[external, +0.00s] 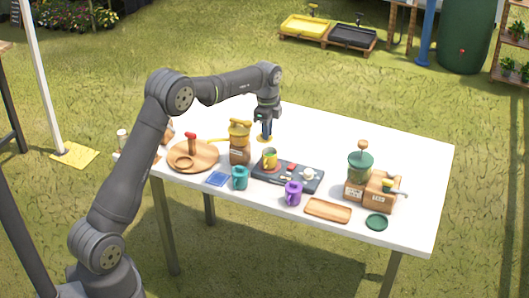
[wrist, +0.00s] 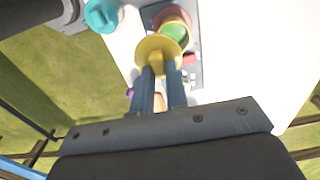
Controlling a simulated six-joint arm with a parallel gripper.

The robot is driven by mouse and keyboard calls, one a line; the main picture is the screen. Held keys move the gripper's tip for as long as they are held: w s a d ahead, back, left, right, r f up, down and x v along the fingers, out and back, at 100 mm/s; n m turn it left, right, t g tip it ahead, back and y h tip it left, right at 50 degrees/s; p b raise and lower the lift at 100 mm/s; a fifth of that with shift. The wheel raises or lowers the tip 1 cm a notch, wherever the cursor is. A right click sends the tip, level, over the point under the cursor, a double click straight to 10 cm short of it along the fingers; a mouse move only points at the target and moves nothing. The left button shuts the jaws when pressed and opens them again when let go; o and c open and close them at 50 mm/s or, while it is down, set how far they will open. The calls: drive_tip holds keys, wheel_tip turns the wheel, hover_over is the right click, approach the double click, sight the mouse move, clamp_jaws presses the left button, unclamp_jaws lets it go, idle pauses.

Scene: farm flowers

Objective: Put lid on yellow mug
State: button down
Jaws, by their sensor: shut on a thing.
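My gripper (external: 266,136) points down behind the dark tray (external: 309,181). It is shut on a yellow lid (wrist: 150,43), a round disc seen at the fingertips (wrist: 158,72) in the wrist view. The lid also shows as a thin yellow disc (external: 263,140) under the fingers in the external view, above the table's far side. The yellow mug (external: 270,160) stands upright on the tray's left end, in front of the gripper. In the wrist view a round opening with a green inside (wrist: 174,33) lies just beyond the lid, partly covered by it.
A tall brown and yellow grinder (external: 239,145) stands close left of the gripper. A teal mug (external: 240,178) and a purple mug (external: 293,194) stand in front. A green-topped grinder (external: 360,167) is at the right. The table's back right (external: 390,145) is clear.

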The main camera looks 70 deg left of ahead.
sight(272, 139)
drive_tip(key=shift+w+a+f, duration=0.2)
drive_tip(key=shift+w+f, duration=0.2)
drive_tip(key=shift+f, duration=0.55)
drive_tip(key=shift+w+a+f, duration=0.2)
drive_tip(key=shift+w+f, duration=0.15)
drive_tip(key=shift+f, duration=0.55)
drive_tip(key=shift+w+a+f, duration=0.2)
drive_tip(key=shift+w+f, duration=0.2)
drive_tip(key=shift+f, duration=0.55)
drive_tip(key=shift+f, duration=0.2)
idle(0.4)
drive_tip(key=c, duration=1.3)
unclamp_jaws()
drive_tip(key=shift+c, duration=0.2)
drive_tip(key=shift+o, duration=0.4)
drive_tip(key=o, duration=0.4)
drive_tip(key=shift+r, duration=0.1)
